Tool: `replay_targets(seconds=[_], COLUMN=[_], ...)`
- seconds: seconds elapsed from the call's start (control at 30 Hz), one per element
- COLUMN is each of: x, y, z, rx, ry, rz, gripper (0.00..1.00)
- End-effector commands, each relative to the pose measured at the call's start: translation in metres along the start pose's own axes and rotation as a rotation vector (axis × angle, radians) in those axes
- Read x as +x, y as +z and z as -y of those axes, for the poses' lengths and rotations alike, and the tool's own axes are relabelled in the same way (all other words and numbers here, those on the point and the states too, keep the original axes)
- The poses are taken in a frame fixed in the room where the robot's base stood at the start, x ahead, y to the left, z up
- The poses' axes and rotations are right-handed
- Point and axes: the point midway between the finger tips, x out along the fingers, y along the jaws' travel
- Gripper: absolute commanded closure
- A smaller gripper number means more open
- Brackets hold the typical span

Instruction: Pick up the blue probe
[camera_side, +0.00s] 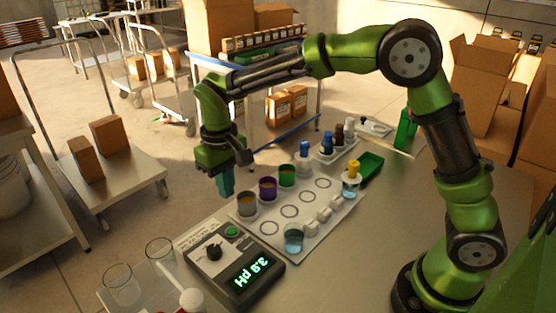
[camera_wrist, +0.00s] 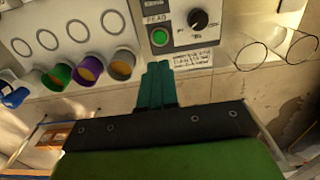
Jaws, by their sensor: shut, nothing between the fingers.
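My gripper (camera_side: 226,186) has teal fingers pointing down, shut and empty, just left of the white tray (camera_side: 262,244). In the wrist view its fingers (camera_wrist: 158,72) are together, near the edge of the pH meter. I cannot clearly make out a blue probe in either view. Blue items in the side view are a blue-capped bottle (camera_side: 304,150), another blue-capped bottle (camera_side: 327,142), and a beaker of blue liquid (camera_side: 293,239). The pH meter (camera_side: 237,264) reads 3.9 pH, and its green button (camera_wrist: 159,37) shows in the wrist view.
Grey (camera_side: 247,205), purple (camera_side: 268,189) and green (camera_side: 287,176) cups line the tray's left side. Empty glass beakers (camera_side: 119,283) stand by the meter. A green tray (camera_side: 371,167) lies behind. The bench's right side is clear.

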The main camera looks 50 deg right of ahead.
Motion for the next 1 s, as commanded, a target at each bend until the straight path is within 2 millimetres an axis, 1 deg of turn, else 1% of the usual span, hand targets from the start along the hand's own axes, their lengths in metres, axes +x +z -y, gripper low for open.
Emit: replay_targets(seconds=[0.43,0.47,1.0], x=[0.0,0.0,0.0], y=[0.0,0.0,0.0], z=[0.0,0.0,0.0], rx=[0.0,0.0,0.0], ry=[0.0,0.0,0.0], rz=[0.0,0.0,0.0], gripper=[1.0,0.98,0.16])
